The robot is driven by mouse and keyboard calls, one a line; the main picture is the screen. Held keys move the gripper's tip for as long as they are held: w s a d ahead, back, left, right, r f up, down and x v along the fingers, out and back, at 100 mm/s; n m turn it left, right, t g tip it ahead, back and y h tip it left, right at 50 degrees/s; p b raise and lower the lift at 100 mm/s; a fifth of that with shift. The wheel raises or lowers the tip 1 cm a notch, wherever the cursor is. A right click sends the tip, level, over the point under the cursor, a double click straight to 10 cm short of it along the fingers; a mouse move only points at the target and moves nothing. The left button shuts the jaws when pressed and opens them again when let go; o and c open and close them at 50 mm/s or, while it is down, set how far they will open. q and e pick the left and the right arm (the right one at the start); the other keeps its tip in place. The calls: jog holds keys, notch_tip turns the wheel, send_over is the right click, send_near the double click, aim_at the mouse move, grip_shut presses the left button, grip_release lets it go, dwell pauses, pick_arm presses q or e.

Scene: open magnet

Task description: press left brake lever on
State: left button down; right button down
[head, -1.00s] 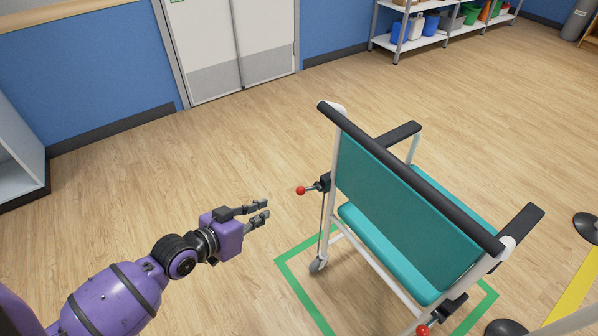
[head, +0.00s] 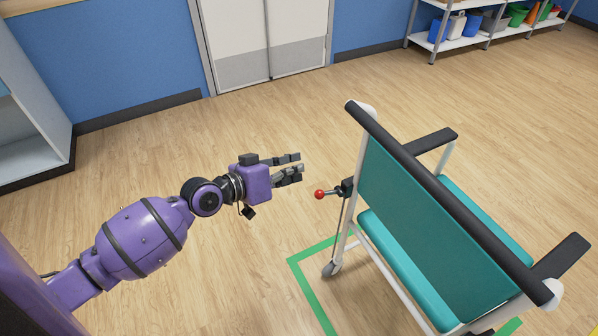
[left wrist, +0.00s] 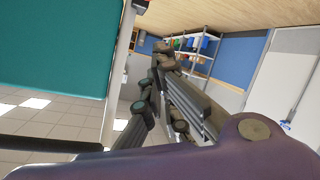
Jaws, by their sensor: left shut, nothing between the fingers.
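The left brake lever (head: 332,193) has a red ball knob and a black mount on the left side of the teal chair (head: 420,210). My left gripper (head: 301,165) is shut and empty, a little to the left of and above the red knob in the head view, apart from it. In the left wrist view the dark fingers (left wrist: 170,85) are close together, with the teal backrest (left wrist: 55,45) and a white chair post (left wrist: 117,75) to their left. My right gripper is not in view.
The chair stands by a green floor outline (head: 312,290). Grey double doors (head: 265,45), a shelf unit with bins (head: 480,35) and a pale cabinet (head: 30,120) stand farther back. The wooden floor around my left gripper is clear.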

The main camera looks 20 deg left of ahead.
aim_at(327, 193)
pick_arm(q)
jog(key=w+d+f, duration=0.4)
jog(key=f, duration=0.1)
jog(key=shift+f, duration=0.15)
jog(key=shift+d+b, duration=0.15)
jog(key=shift+b, duration=0.2)
